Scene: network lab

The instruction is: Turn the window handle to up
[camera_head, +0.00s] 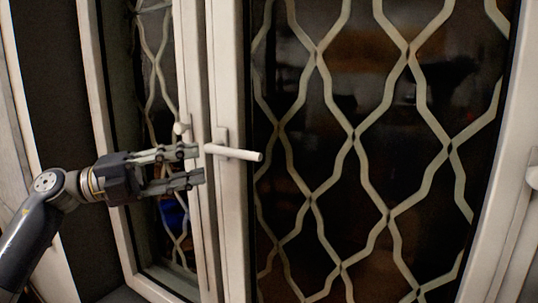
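The window handle (235,153) is a white lever on the window's white middle frame. It points sideways to the right, tilted slightly down, with its free end over the dark pane. My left gripper (198,166) comes in from the left. Its two fingers are apart, one above the other, with nothing seen between them. The fingertips are close to the left end of the handle, just left of and slightly below it; I cannot tell whether they touch. My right gripper does not show.
Dark window panes (390,130) with a wavy white lattice fill the right. Another white fitting (532,177) is at the right edge. The space before the right pane is clear.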

